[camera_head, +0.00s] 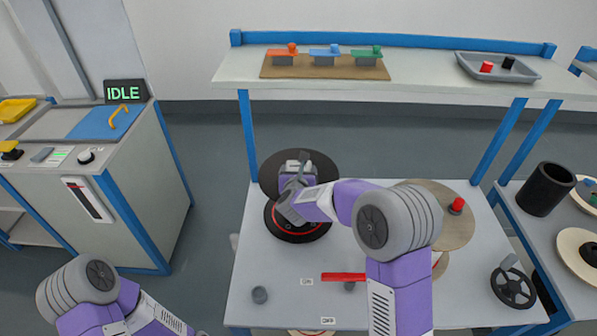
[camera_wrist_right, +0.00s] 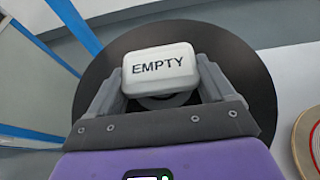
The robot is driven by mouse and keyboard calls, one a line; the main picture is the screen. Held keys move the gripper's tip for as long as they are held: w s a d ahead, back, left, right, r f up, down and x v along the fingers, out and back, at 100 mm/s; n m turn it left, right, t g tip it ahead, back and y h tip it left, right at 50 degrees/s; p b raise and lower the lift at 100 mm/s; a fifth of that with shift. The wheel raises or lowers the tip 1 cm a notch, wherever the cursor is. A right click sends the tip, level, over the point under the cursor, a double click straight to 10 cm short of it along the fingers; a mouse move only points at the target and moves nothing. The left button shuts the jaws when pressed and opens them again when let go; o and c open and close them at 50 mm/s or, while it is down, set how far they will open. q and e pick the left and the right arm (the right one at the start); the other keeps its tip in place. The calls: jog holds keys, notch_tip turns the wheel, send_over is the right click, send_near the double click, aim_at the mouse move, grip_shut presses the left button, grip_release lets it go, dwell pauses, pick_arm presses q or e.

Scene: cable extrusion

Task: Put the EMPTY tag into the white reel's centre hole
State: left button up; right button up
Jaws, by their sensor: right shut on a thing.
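The EMPTY tag (camera_wrist_right: 160,68) is a white rounded block with black lettering, held between the fingers of my right gripper (camera_wrist_right: 160,88). In the head view my right gripper (camera_head: 298,168) is over a dark round reel flange (camera_head: 325,166) at the back left of the table. In the wrist view this dark disc (camera_wrist_right: 258,90) lies behind the tag, and a grey ring at its middle is partly hidden by the tag. I cannot tell the gap between tag and disc. No reel looks plainly white. A pale beige reel (camera_head: 440,195) stands at the right. My left gripper is out of view.
A red knob (camera_head: 457,206) stands on the pale reel. A dark reel with a red ring (camera_head: 297,230) is in front of the dark flange. A red bar (camera_head: 343,277) lies near the table's front. A shelf (camera_head: 420,75) spans the back. The table's front left is mostly clear.

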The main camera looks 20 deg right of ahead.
jog(key=shift+s+f, duration=0.2)
jog(key=shift+f, duration=0.4)
jog(key=o, duration=0.7)
jog(key=shift+o, duration=0.2)
jog(key=shift+f, duration=0.15)
jog(key=shift+s, duration=0.1)
jog(key=shift+v, duration=3)
jog(key=shift+r+v, duration=0.15)
jog(key=shift+v, duration=1.05)
jog(key=shift+r+v, duration=0.15)
jog(key=shift+v, duration=1.05)
